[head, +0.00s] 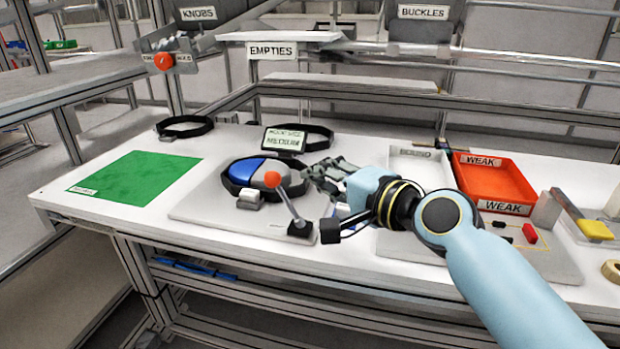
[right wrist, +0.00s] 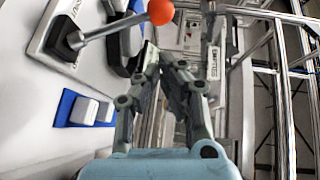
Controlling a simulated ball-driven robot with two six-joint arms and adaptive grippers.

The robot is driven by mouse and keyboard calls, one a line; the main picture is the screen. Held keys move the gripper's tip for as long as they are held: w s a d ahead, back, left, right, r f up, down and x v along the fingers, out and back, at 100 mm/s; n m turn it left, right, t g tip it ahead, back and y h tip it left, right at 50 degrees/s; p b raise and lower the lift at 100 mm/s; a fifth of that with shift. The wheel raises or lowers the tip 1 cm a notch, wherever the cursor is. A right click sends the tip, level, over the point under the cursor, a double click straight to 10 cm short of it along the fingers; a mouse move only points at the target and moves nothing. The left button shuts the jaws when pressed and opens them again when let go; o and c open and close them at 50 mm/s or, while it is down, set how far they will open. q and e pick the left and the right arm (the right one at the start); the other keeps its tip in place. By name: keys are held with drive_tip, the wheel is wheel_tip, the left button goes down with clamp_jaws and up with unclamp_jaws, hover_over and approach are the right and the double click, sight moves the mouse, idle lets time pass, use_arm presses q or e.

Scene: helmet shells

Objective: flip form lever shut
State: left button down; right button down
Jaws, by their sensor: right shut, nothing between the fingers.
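The form lever (head: 288,207) is a metal rod with an orange ball knob (head: 272,179). It rises from a dark base (head: 300,229) and leans up and to the left, with the knob in front of the form (head: 240,180). The form carries a blue and grey shell in a dark rim. My right gripper (head: 313,172) is shut and empty, to the right of the knob and apart from it. In the right wrist view, the lever (right wrist: 110,28) and knob (right wrist: 160,12) show beyond the shut fingertips (right wrist: 160,68). My left gripper is out of view.
A green mat (head: 135,178) lies at the left. A dark ring (head: 185,126) and a "MEDIUM" sign (head: 284,139) stand behind the form. A white "ROUND" tray (head: 415,155) and a red "WEAK" tray (head: 495,178) are at the right, partly behind my right arm.

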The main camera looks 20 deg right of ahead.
sight(283, 197)
drive_tip(key=shift+w+a+f, duration=0.15)
drive_tip(key=shift+w+a, duration=0.15)
drive_tip(key=shift+a, duration=0.5)
drive_tip(key=a+p, duration=0.1)
drive_tip(key=w+p, duration=0.1)
drive_tip(key=p, duration=0.1)
drive_tip(key=shift+a+r+g+h, duration=0.2)
drive_tip(key=shift+a+g+h, duration=0.1)
drive_tip(key=shift+a, duration=0.05)
drive_tip(key=shift+f, duration=0.25)
